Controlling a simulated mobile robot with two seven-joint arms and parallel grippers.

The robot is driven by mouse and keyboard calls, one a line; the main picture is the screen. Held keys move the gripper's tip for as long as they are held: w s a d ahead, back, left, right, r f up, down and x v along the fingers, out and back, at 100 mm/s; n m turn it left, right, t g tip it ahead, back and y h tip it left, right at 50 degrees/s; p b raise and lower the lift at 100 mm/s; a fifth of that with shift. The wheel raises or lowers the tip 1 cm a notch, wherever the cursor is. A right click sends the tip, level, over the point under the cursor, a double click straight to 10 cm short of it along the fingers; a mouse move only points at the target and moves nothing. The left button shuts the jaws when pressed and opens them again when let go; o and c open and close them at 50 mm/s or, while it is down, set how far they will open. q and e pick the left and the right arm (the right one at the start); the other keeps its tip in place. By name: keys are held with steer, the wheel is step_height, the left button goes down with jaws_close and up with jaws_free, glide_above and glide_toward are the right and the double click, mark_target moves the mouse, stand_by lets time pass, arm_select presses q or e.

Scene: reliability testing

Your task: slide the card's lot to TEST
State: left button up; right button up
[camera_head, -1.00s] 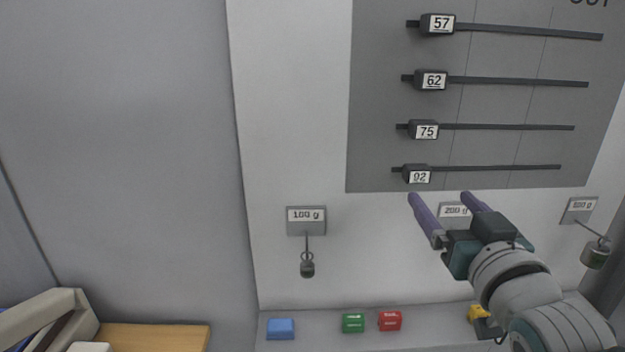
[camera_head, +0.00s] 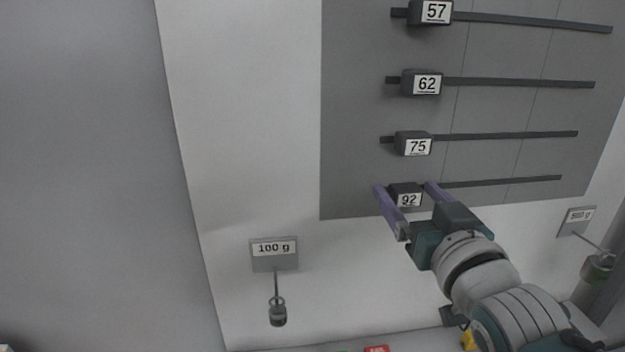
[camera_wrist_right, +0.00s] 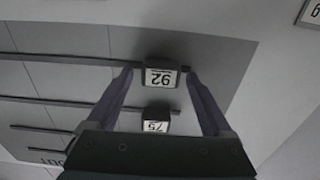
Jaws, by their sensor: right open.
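The grey board (camera_head: 350,110) on the wall carries several horizontal rails with dark numbered sliders at their left ends. The sliders are 57 (camera_head: 431,12), 62 (camera_head: 421,83), 75 (camera_head: 413,144) and 92 (camera_head: 406,195). My right gripper (camera_head: 408,188) is open, its purple fingers on either side of slider 92. In the right wrist view, slider 92 (camera_wrist_right: 160,76) appears upside down between the fingertips, with slider 75 (camera_wrist_right: 155,121) beyond it. I cannot tell whether the fingers touch it. No card and no TEST label are readable. My left gripper is not in view.
A 100 g sign (camera_head: 274,253) with a hanging weight (camera_head: 278,314) is on the wall at lower left. Another sign (camera_head: 577,220) and weight (camera_head: 597,267) are at right. A red block (camera_head: 376,349) shows at the bottom edge. The rails right of the sliders are clear.

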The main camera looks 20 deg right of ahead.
steer(key=shift+s, duration=0.1)
jaws_close()
stand_by(0.5)
